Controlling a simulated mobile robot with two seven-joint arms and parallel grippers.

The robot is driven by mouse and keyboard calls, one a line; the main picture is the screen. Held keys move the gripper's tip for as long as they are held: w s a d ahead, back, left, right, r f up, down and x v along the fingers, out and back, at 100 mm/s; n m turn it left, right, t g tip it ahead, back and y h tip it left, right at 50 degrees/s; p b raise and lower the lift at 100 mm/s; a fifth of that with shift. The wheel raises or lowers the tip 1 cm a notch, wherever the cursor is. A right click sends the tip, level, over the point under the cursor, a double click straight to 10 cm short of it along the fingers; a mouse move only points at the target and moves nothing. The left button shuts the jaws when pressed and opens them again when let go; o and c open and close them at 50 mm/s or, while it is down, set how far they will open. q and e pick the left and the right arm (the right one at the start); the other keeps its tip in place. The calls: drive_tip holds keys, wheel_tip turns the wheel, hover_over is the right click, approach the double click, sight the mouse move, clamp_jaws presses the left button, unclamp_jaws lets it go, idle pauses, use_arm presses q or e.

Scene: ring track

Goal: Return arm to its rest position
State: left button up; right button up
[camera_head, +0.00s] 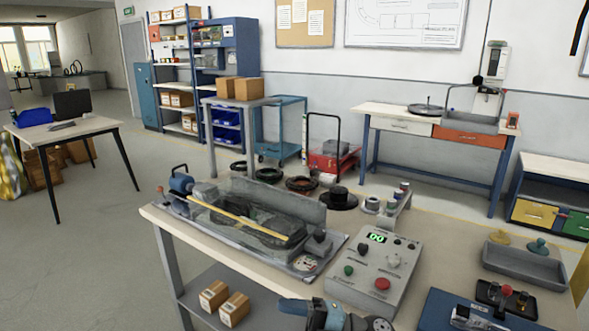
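Neither of my grippers can be made out in the head view. A blue and grey jointed part (325,315) shows at the bottom edge, in front of the control box; it is cut off by the frame, and I cannot tell whether it belongs to one of my arms. The machine with a clear cover (250,215) lies on the workbench (425,230), with a dark looped track and a yellow bar inside. The control box (365,295) beside it has a green display, several knobs and a red button.
A grey tray (525,265) and a dark stand with a red knob (506,292) are on the bench's right side. Two small cartons (222,302) sit on the lower shelf. Behind are a blue cart (280,130), a side bench (435,130) and shelving.

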drive_tip(key=s+d+f+m+t+h, duration=0.3)
drive_tip(key=d+f+m+t+h, duration=0.8)
drive_tip(key=m+t, duration=0.8)
drive_tip(key=s+d+f+m+g+h, duration=0.3)
drive_tip(key=s+d+f+m+g, duration=0.15)
drive_tip(key=s+f, duration=0.25)
drive_tip(key=s+d+f+m+g+h, duration=0.3)
drive_tip(key=s+d+f+m+g, duration=0.15)
drive_tip(key=s+f, duration=0.25)
use_arm(q)
wheel_tip(320, 180, up, 15)
drive_tip(key=s+a+p, duration=0.1)
drive_tip(key=p, duration=1.8)
drive_tip(key=shift+a, duration=0.2)
use_arm(e)
wheel_tip(320, 180, up, 15)
drive_tip(key=s+d, duration=0.1)
drive_tip(key=shift+f, duration=0.2)
use_arm(q)
drive_tip(key=shift+d+r, duration=0.1)
